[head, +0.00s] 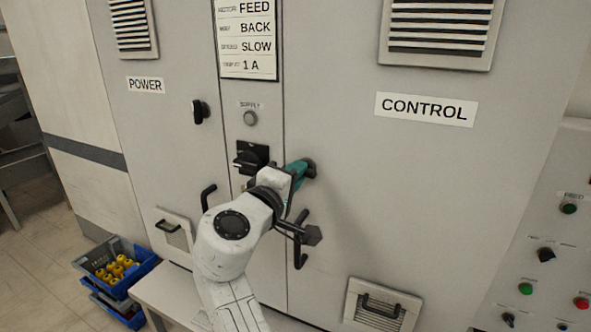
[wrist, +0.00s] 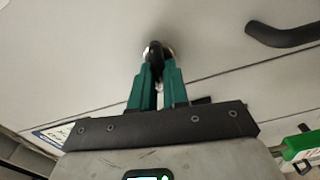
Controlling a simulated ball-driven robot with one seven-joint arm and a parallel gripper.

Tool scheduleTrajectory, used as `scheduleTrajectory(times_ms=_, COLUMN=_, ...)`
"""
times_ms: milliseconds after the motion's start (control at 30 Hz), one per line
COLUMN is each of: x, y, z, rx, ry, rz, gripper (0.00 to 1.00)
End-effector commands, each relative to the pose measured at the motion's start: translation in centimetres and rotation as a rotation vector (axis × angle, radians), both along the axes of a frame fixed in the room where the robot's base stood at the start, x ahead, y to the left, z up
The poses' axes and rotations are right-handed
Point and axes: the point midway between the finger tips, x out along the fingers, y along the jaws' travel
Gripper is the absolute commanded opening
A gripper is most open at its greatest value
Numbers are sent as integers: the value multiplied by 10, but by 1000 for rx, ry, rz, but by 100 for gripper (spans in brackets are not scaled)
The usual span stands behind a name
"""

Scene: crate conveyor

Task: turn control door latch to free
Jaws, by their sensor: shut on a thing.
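The control door latch (head: 311,168) is a small dark knob on the left part of the CONTROL door (head: 400,185). My gripper (head: 300,169) has its teal fingers at the latch. In the wrist view, my gripper (wrist: 158,66) is shut on the dark latch (wrist: 155,49), with a shiny rim showing beside it. The fingers cover much of the latch, so its exact turn angle is hard to tell.
A black door handle (head: 301,243) is below my gripper; a black handle (wrist: 285,35) also shows in the wrist view. Left of the gripper are a black rotary switch (head: 251,157) and the POWER door latch (head: 200,111). Blue crates (head: 143,262) stand lower left.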

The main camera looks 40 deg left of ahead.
Motion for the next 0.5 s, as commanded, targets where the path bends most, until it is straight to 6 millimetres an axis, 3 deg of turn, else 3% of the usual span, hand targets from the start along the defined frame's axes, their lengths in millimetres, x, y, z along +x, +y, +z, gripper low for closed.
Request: scheduleTrajectory(times_ms=500, x=-1, y=1, z=-2, rx=-171, ry=-41, rz=3, gripper=0)
